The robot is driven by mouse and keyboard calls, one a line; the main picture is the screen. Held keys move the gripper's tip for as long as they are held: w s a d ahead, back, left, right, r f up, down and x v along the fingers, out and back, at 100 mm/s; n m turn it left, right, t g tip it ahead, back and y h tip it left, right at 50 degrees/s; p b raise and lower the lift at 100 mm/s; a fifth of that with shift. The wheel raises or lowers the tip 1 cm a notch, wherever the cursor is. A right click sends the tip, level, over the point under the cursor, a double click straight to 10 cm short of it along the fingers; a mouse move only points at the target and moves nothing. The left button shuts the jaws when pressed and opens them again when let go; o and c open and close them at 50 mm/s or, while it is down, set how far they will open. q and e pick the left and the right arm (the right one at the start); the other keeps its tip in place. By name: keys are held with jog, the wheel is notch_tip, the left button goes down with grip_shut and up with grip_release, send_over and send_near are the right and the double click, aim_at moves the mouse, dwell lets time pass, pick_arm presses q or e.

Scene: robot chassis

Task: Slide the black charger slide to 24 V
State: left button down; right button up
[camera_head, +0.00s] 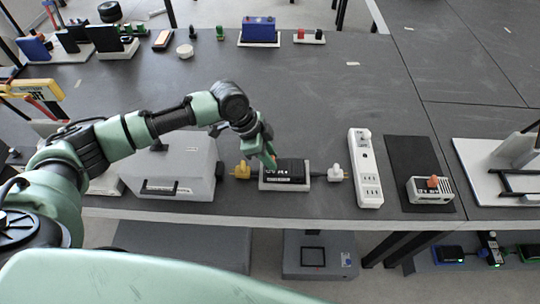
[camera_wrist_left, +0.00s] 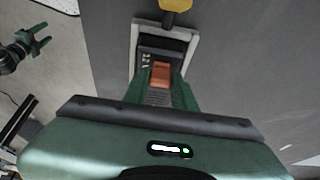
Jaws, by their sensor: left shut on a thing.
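The black charger (camera_head: 291,171) sits on a white base near the table's front edge, with small white markings too small to read. Its orange slide (camera_wrist_left: 160,74) stands in a recess in the left wrist view. My left gripper (camera_head: 270,160) reaches down onto the charger's left part. Its green fingers stand on both sides of the slide and are shut on it. They partly hide the recess, and I cannot tell at which mark the slide is. A green gripper, seemingly my right one (camera_wrist_left: 32,44), is open and empty beyond the table edge in the left wrist view.
A yellow plug (camera_head: 241,170) is left of the charger and a white plug (camera_head: 336,173) right of it. A grey box (camera_head: 172,168) stands further left. A white power strip (camera_head: 365,166) lies to the right.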

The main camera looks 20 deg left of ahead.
aim_at(287, 165)
dwell(0.8)
pick_arm(q)
jog(key=d, duration=0.1)
jog(key=w+d+p, duration=0.1)
jog(key=shift+d+r, duration=0.1)
jog(key=shift+d, duration=0.4)
jog(key=c, duration=1.1)
grip_release()
jog(key=b+v, duration=0.1)
jog(key=v, duration=0.6)
jog(key=shift+s+a+r, duration=0.1)
jog(key=shift+a+r, duration=0.15)
jog(key=shift+r, duration=0.05)
jog(key=shift+d+f, duration=0.1)
